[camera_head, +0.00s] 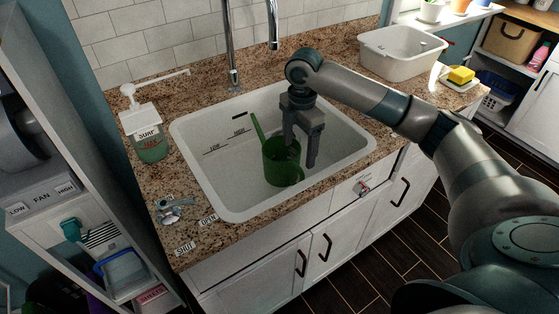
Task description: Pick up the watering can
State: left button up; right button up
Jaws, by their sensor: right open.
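The green watering can (279,165) stands in the white sink basin (212,180), its spout pointing up to the left. My right gripper (299,156) is over the basin, pointing down and open. One finger is in front of the can's upper part and the other is to the right of the can. I cannot tell whether either finger touches it. The can's right side and handle are partly hidden by the gripper. My left gripper is not in view.
A tall faucet (232,60) rises behind the basin. A soap dispenser (145,130) and a small metal tap (175,210) stand on the granite counter at left. A white tub (400,52) and a yellow sponge (461,75) sit at right.

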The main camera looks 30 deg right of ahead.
aim_at(298, 167)
notch_tip(298, 167, down, 9)
jog(key=shift+f+p, duration=0.1)
jog(key=shift+p, duration=0.65)
jog(key=shift+f, duration=0.2)
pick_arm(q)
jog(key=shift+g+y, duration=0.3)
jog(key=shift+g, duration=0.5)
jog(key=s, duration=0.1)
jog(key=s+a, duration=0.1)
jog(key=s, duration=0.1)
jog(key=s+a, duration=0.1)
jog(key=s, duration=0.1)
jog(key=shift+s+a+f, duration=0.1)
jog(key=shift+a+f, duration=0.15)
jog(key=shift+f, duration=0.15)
